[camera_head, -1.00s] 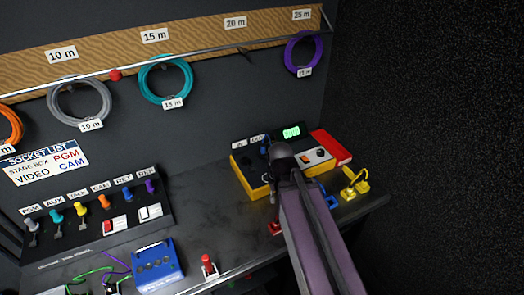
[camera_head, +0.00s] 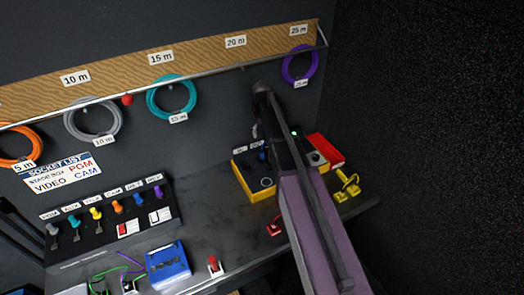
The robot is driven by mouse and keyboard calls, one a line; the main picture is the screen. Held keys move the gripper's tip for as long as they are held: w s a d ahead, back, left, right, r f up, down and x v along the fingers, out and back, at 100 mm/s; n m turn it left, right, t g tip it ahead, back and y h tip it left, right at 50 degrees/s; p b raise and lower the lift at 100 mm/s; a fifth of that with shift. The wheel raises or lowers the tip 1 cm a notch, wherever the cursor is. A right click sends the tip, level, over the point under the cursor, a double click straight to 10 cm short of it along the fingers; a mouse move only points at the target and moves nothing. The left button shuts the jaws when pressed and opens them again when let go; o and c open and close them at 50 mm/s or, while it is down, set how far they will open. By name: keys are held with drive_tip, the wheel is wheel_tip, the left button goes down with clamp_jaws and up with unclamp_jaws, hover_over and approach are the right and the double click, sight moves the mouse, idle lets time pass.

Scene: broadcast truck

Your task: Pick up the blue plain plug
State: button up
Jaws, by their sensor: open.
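Several blue items are in view, and I cannot tell for sure which is the blue plain plug. A blue plug (camera_head: 138,198) stands in the labelled socket row at left, between an orange and a purple one. Another small blue piece (camera_head: 262,155) stands on the yellow-sided box at the back right. A blue item by that box's front right is now hidden by my arm. My gripper (camera_head: 256,131) is mostly hidden behind my arm's end; a small grey part shows above the yellow-sided box, apart from the socket row. It is open, and nothing is visibly held.
A blue box (camera_head: 168,266) and a red plug (camera_head: 215,265) are near the bench's front edge. Another red piece (camera_head: 275,228) lies beside my arm, with yellow pieces (camera_head: 346,187) to its right. Coiled cables hang from a rail (camera_head: 205,74).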

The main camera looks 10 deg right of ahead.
sight(262, 150)
drive_tip(key=shift+w, duration=0.25)
wheel_tip(262, 150, down, 8)
drive_tip(key=b, duration=0.8)
drive_tip(key=shift+f+b, duration=0.2)
drive_tip(key=shift+b, duration=0.1)
drive_tip(key=shift+f, duration=0.15)
idle(0.5)
drive_tip(key=f+b, duration=0.3)
drive_tip(key=shift+w+d, duration=0.15)
drive_tip(key=shift+w, duration=0.15)
drive_tip(key=shift+f+b, duration=1)
drive_tip(key=shift+b, duration=0.15)
clamp_jaws()
